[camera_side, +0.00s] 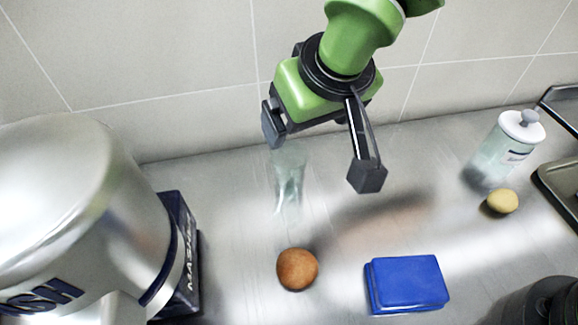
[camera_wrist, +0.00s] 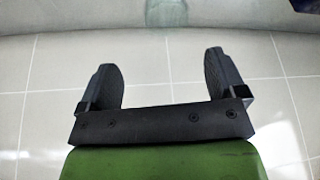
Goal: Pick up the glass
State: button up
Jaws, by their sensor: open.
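The glass (camera_side: 288,180) is clear with a faint green tint and stands upright on the metal counter, left of centre in the side view. My gripper (camera_side: 320,152) is open and empty above the counter. In the side view its left finger is just above the glass's rim and its right finger is to the right of the glass. The glass is not between the fingers. In the wrist view the open fingers (camera_wrist: 160,65) show, with a pale see-through shape at the top edge that looks like the glass (camera_wrist: 166,12).
A brown round item (camera_side: 297,268) lies in front of the glass, with a blue box (camera_side: 407,283) to its right. A silver mixer (camera_side: 80,215) fills the left. A white-lidded jar (camera_side: 508,148) and a yellow item (camera_side: 502,201) are at right. Tiled wall (camera_side: 180,60) stands behind.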

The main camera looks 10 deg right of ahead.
send_near(287, 160)
jog(key=shift+a+f, duration=0.7)
jog(key=shift+f, duration=0.3)
jog(key=x, duration=0.5)
jog(key=shift+w+d+f, duration=0.15)
jog(key=shift+d+f, duration=0.05)
jog(key=shift+f, duration=0.15)
jog(key=c, duration=1.1)
